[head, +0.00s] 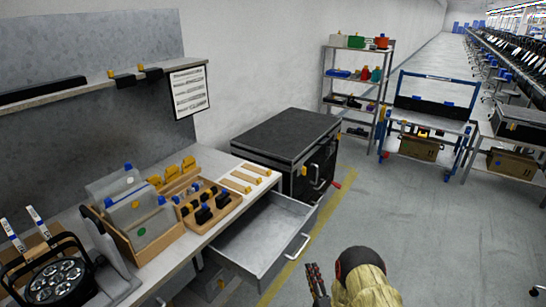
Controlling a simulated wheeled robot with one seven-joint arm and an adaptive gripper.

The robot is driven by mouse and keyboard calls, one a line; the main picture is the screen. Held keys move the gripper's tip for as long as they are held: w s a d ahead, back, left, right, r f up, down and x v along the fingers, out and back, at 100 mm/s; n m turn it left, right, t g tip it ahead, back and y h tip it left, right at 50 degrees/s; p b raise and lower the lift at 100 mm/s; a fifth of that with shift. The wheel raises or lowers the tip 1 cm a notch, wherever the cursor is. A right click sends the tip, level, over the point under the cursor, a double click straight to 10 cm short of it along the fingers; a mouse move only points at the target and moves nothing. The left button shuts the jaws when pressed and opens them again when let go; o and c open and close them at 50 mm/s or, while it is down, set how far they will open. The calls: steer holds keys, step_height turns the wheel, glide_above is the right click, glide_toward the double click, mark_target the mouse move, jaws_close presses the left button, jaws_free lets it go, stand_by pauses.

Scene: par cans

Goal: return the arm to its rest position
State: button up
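My arm shows at the bottom edge, right of centre, as a pale yellow link with a dark rounded joint. Beside it on the left is a dark ridged part that looks like my gripper (317,283). It is small and partly cut off, so I cannot tell whether its fingers are open or shut. No object shows clearly in it. It is over the floor, right of the open drawer (265,238) and apart from the workbench (205,160). The rest of my arm is out of view.
The grey drawer juts from the bench toward my arm. The bench holds a par can (60,280), a wooden box (150,238) and a rack (205,205) of small parts. A black case (285,135) stands behind. Floor (420,230) to the right is clear.

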steer(key=s+f+n+g, duration=0.2)
steer(key=f+n+g, duration=0.15)
steer(key=f, duration=0.45)
steer(key=s+f+n+g, duration=0.2)
steer(key=s+f+g, duration=0.15)
steer(key=f, duration=0.45)
steer(key=s+d+n+g+h, duration=0.2)
steer(key=s+n+g, duration=0.2)
steer(key=g, duration=0.1)
steer(key=s+a+r+n, duration=0.1)
steer(key=s+r, duration=0.8)
steer(key=r, duration=0.9)
steer(key=s+a+r+n+g, duration=0.1)
steer(key=s+r+n, duration=0.3)
steer(key=s+r, duration=0.6)
steer(key=s+a+r+n, duration=0.1)
steer(key=s+r, duration=0.8)
steer(key=r, duration=1.8)
steer(key=shift+s+r+n+g+p, duration=0.3)
steer(key=shift+n+g, duration=0.1)
steer(key=shift+n, duration=0.85)
